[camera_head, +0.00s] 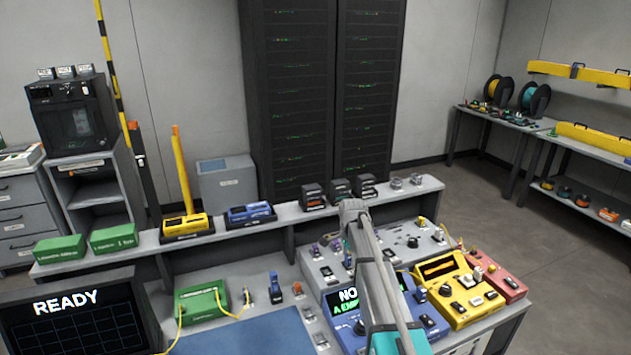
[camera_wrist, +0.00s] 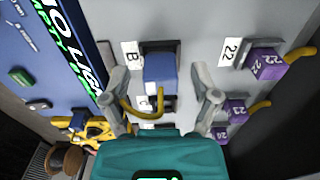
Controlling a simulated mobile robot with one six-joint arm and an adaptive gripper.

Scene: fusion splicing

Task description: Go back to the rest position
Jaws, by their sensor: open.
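In the wrist view my gripper (camera_wrist: 157,78) has its two grey fingers spread wide in front of a grey panel (camera_wrist: 205,35). A blue connector (camera_wrist: 160,72) with a yellow cable, labelled B, shows between the fingers. Neither finger appears to touch it; the exact distance is unclear. In the head view my grey arm reaches over the bench toward the panel (camera_head: 325,268); I cannot make out the fingers there.
Purple connectors (camera_wrist: 265,65) with yellow cables stand right of my fingers. A blue tester (camera_head: 432,325) with a lit screen and a yellow tester (camera_head: 470,308) stand close to my arm. A raised shelf (camera_head: 270,225) carries splicers and green boxes behind. A READY monitor (camera_head: 70,315) stands left.

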